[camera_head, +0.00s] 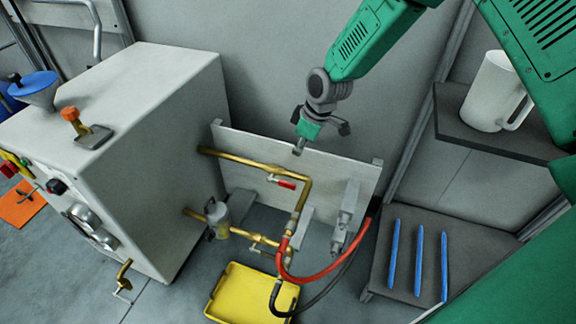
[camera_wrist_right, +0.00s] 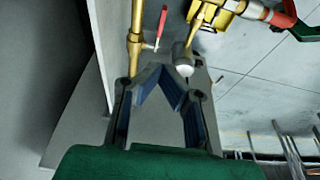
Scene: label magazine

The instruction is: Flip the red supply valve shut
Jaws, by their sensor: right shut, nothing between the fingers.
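The red supply valve has a red lever (camera_head: 285,183) on a brass pipe (camera_head: 262,167) in front of a pale backing panel (camera_head: 335,172). The lever lies roughly along the upper pipe in the head view. In the right wrist view the red lever (camera_wrist_right: 161,24) stands beside the brass pipe (camera_wrist_right: 137,35), ahead of the fingertips. My right gripper (camera_head: 299,148) is shut and empty, above the pipe near the panel's top edge, apart from the lever. Its fingers also show in the right wrist view (camera_wrist_right: 163,72). My left gripper is not in view.
A big pale machine box (camera_head: 165,85) stands left of the pipes. A yellow tray (camera_head: 240,295) lies below, with a red hose (camera_head: 325,277) and a black hose beside it. A shelf with a white mug (camera_head: 493,95) and a surface with blue sticks (camera_head: 419,260) are at right.

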